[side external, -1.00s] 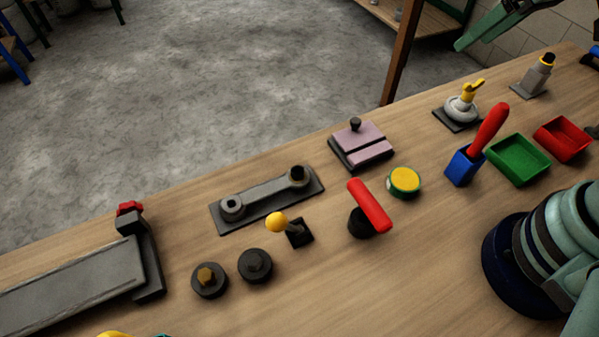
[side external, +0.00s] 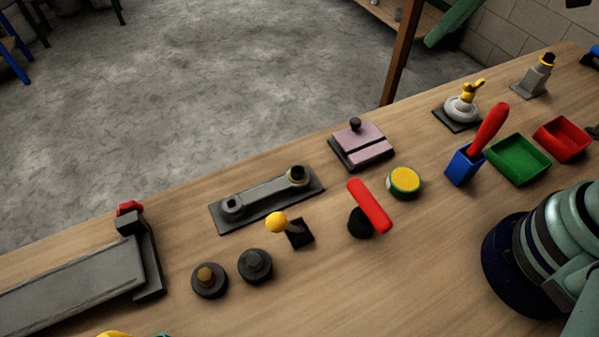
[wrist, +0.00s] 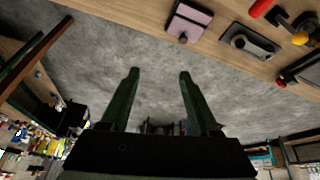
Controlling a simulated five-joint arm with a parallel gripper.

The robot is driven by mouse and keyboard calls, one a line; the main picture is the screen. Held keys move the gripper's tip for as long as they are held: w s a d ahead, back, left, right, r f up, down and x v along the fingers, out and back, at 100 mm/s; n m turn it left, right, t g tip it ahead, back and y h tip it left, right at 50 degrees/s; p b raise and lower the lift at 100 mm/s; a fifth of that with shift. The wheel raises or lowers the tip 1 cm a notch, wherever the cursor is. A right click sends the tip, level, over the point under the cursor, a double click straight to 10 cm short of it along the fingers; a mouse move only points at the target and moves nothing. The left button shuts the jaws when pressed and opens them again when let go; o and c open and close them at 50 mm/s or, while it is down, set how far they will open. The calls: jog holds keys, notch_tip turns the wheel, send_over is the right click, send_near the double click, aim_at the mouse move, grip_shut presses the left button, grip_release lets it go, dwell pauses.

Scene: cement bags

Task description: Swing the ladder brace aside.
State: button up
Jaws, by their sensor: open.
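A grey bar (side external: 265,192) lies along a dark plate, with a round boss at its left end and a dark upright knob at its right end. It is the likeliest ladder brace, but I cannot be sure. It also shows in the wrist view (wrist: 250,42), at the upper right. My gripper (wrist: 159,74) has its two dark green fingers spread apart with nothing between them. It is over the grey floor in that view, well apart from the bar. In the side external view only a green piece shows at the top edge, and the fingertips cannot be made out.
On the wooden bench, a yellow-knobbed lever (side external: 285,226) and a red-handled knob (side external: 370,205) stand close to the bar. A pink block (side external: 360,144) is beyond its right end. Green (side external: 519,159) and red (side external: 564,139) trays are at the right. A brown post (side external: 402,50) rises behind the bench.

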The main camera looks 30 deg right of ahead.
jog(key=w+a+n+g, duration=0.2)
jog(key=w+a+n, duration=0.25)
jog(key=a, duration=0.45)
jog(key=n+g, duration=0.3)
jog(key=n, duration=0.7)
send_over(266, 190)
notch_tip(266, 190, down, 11)
jog(key=shift+h, duration=0.3)
notch_tip(266, 190, down, 12)
jog(key=shift+a+f, duration=0.1)
jog(key=shift+f, duration=0.1)
grip_shut()
